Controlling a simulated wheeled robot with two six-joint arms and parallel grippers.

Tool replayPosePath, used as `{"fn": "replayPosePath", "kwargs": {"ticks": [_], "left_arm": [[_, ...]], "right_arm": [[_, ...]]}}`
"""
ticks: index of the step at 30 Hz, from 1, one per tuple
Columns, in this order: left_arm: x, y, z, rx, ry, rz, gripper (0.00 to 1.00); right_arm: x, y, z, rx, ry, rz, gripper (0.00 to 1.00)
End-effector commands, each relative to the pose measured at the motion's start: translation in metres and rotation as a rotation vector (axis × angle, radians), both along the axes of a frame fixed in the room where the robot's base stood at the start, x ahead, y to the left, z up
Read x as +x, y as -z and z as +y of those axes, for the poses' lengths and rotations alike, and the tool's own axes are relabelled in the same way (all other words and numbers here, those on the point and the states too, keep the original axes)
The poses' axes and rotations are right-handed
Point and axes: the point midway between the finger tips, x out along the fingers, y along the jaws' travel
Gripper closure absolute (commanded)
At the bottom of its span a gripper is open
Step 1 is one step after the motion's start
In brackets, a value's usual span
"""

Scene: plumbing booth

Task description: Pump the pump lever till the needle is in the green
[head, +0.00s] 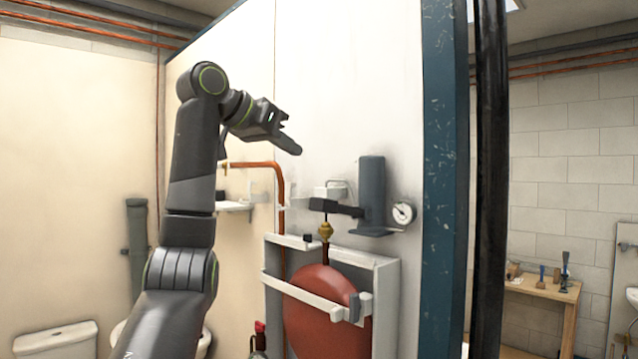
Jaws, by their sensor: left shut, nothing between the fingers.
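The pump (372,190) is a dark grey cylinder on a small plate, mounted on the white panel. A dark lever (336,208) sticks out from it to the left, roughly level. The round white gauge (403,213) is just right of the pump; its needle and any green band are too small to read. My left gripper (291,145) is shut and empty, up and to the left of the lever, apart from it and in front of the panel. My right gripper is not in view.
Below the pump, a red round vessel (318,311) sits in a white frame (386,300). A copper pipe (262,165) bends down left of the lever. A blue panel edge (441,150) stands at right. A wooden table (541,287) with tools is farther right.

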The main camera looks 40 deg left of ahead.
Motion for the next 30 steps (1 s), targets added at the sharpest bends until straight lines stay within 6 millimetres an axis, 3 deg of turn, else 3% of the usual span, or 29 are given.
{"fn": "replayPosePath", "kwargs": {"ticks": [7, 11, 23, 30], "left_arm": [[0.003, 0.001, 0.000, -0.001, 0.000, 0.001, 1.00], [0.015, 0.006, -0.001, 0.000, -0.001, 0.002, 1.00], [0.090, 0.041, -0.008, -0.001, 0.000, 0.005, 1.00], [0.085, 0.069, -0.006, 0.003, -0.003, 0.001, 1.00]], "right_arm": [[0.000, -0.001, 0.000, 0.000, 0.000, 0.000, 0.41], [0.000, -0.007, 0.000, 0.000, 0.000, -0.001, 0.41], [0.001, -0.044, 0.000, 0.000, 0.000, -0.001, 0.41], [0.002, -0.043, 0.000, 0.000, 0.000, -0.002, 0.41]]}}
